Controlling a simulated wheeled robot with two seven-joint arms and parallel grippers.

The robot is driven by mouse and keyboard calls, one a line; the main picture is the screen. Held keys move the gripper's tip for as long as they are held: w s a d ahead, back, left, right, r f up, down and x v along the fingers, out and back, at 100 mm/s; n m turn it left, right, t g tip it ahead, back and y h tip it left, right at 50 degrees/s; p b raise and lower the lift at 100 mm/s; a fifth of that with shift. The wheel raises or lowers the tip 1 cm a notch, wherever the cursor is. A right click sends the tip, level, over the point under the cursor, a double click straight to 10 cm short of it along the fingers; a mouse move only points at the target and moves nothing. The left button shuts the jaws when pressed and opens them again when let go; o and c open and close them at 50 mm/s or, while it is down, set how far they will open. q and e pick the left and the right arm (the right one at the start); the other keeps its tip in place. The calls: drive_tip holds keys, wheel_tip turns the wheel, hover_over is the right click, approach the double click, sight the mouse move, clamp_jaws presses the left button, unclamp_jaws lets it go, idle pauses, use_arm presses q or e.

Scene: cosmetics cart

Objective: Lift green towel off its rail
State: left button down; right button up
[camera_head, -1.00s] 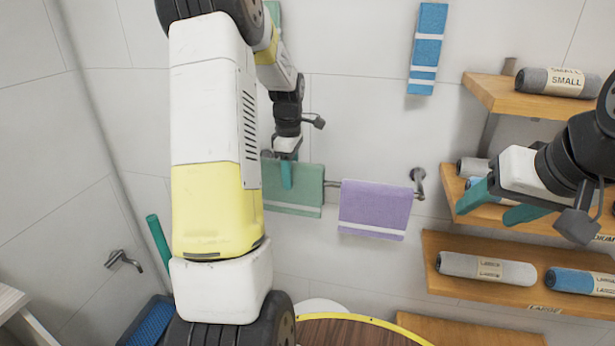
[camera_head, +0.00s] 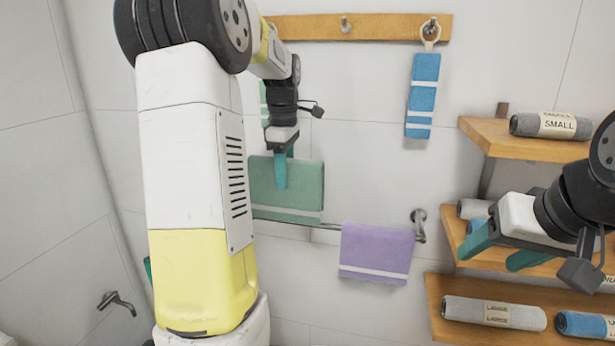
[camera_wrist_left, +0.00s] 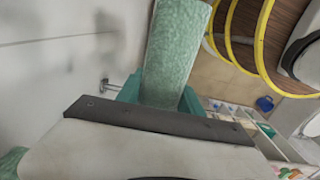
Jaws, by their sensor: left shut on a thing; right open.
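The green towel (camera_head: 300,190), with a white stripe near its lower edge, is gripped from above by my left gripper (camera_head: 281,172) in the head view. Most of it now shows above the rail (camera_head: 305,225), with its lower edge close to the bar. Part of it is hidden behind my left arm. In the left wrist view the towel (camera_wrist_left: 178,50) runs out from between the teal fingers (camera_wrist_left: 160,95). My right gripper (camera_head: 495,248) is open and empty at the right, in front of the shelves.
A purple towel (camera_head: 376,252) hangs on the right part of the rail. A blue towel (camera_head: 422,95) hangs from a wooden hook board (camera_head: 380,27). Wooden shelves (camera_head: 475,135) with rolled towels (camera_head: 494,312) stand at the right. A wall tap (camera_head: 117,302) is at the lower left.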

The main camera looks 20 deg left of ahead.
use_arm(q)
drive_tip(key=s, duration=1.4)
drive_tip(key=shift+s+d, duration=0.4)
drive_tip(key=shift+r, duration=0.45)
drive_tip(key=s+d, duration=0.5)
drive_tip(key=s, duration=0.3)
drive_tip(key=shift+s+d, duration=0.2)
drive_tip(key=shift+d, duration=0.1)
